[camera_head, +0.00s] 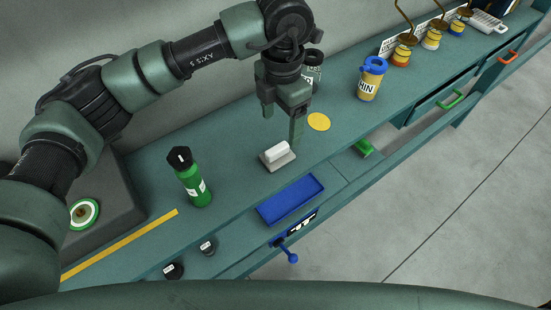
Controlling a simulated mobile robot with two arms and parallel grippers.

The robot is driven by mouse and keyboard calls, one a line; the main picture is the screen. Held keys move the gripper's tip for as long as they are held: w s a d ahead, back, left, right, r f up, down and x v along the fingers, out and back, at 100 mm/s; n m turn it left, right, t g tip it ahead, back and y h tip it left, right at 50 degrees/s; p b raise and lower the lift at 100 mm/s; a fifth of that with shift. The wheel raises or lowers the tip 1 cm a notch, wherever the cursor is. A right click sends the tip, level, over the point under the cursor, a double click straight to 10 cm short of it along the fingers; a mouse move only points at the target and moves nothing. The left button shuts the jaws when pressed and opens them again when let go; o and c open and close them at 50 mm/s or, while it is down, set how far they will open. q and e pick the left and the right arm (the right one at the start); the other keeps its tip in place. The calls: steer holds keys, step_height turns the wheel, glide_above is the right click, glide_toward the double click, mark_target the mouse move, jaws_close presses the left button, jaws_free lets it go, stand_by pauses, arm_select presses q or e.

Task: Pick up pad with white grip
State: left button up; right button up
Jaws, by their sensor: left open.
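The pad with the white grip (277,157) lies on the green bench top in the middle of the head view. It has a pale flat base and a raised white block on top. My left gripper (282,123) hangs just above and behind the pad, fingers pointing down. Its fingers are apart and nothing is between them. One fingertip is close to the pad's upper right side; I cannot tell whether it touches. My right gripper is not in view.
A green bottle (192,178) stands left of the pad, and a blue tray (290,200) lies in front. A yellow disc (319,122) is at right. A blue-lidded yellow cup (371,78) stands farther back. A blue-handled lever (290,252) juts from the front edge.

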mark_target(277, 148)
arm_select(q)
steer(key=shift+f+b, duration=0.4)
steer(key=shift+f, duration=0.4)
steer(key=shift+w+a+f, duration=0.1)
steer(key=shift+f, duration=0.3)
steer(key=f+p, duration=0.1)
steer(key=f, duration=0.1)
steer(key=f+p, duration=0.1)
steer(key=f, duration=0.1)
steer(key=f+p, duration=0.2)
steer(key=shift+s+a+f, duration=0.1)
steer(key=shift+s+a, duration=0.2)
steer(key=shift+s, duration=0.05)
steer(key=shift+f, duration=0.35)
steer(key=c, duration=1.4)
steer(key=shift+c, duration=0.2)
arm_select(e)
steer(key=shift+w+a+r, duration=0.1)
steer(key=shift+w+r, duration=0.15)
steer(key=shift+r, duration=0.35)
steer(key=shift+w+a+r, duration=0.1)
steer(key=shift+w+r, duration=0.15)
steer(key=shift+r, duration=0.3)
